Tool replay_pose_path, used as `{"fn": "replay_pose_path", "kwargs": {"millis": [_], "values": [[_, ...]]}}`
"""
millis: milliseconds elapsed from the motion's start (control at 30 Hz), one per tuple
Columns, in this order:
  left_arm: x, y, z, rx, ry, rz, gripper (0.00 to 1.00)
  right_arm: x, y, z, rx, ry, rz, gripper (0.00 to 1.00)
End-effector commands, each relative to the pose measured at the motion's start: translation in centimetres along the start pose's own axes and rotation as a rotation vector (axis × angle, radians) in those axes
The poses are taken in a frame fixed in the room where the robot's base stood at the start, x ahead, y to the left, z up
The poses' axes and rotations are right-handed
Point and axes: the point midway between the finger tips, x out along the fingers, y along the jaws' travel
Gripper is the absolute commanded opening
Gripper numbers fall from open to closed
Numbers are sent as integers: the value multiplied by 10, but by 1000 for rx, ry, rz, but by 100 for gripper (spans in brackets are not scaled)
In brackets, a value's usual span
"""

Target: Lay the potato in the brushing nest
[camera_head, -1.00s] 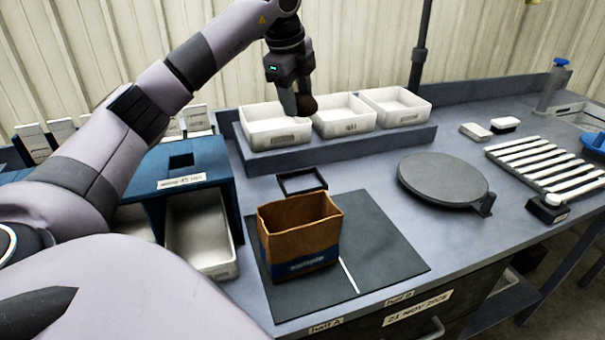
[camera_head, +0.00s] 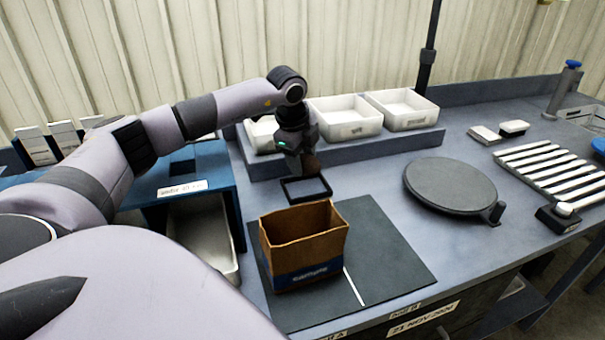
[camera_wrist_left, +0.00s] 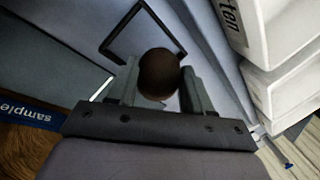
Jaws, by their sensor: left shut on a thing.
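My left gripper (camera_head: 304,168) is shut on a brown potato (camera_head: 311,164), held above the table. The potato (camera_wrist_left: 159,74) shows between both fingers in the left wrist view. A small black square frame (camera_head: 306,200), which looks like the brushing nest, lies on the table just below and in front of the gripper. In the left wrist view the frame (camera_wrist_left: 118,50) is beyond the potato, and its inside looks empty. The potato is apart from the frame. My right gripper is in neither view.
A brown paper sample bag (camera_head: 304,275) stands on a dark mat (camera_head: 385,255) in front of the frame. White trays (camera_head: 345,128) line a raised shelf behind. A blue box (camera_head: 150,205) stands left. A round black plate (camera_head: 450,185) and a slatted rack (camera_head: 550,170) are right.

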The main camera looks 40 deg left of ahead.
Motion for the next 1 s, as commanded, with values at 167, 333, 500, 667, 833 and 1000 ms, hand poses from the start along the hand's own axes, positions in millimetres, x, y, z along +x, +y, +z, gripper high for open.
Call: {"fn": "replay_pose_path", "kwargs": {"millis": [167, 333, 500, 667, 833, 1000], "values": [[14, 4, 0, -1, -1, 0, 13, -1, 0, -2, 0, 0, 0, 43], [39, 11, 0, -1, 0, 2, 13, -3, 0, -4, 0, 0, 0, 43], [50, 14, 0, -1, 1, -1, 13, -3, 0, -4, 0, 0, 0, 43], [49, 14, 0, -1, 1, -2, 13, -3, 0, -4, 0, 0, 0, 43], [53, 15, 0, -1, 1, -1, 53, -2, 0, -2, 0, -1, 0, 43], [52, 15, 0, 0, 0, -1, 61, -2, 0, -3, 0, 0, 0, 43]]}}
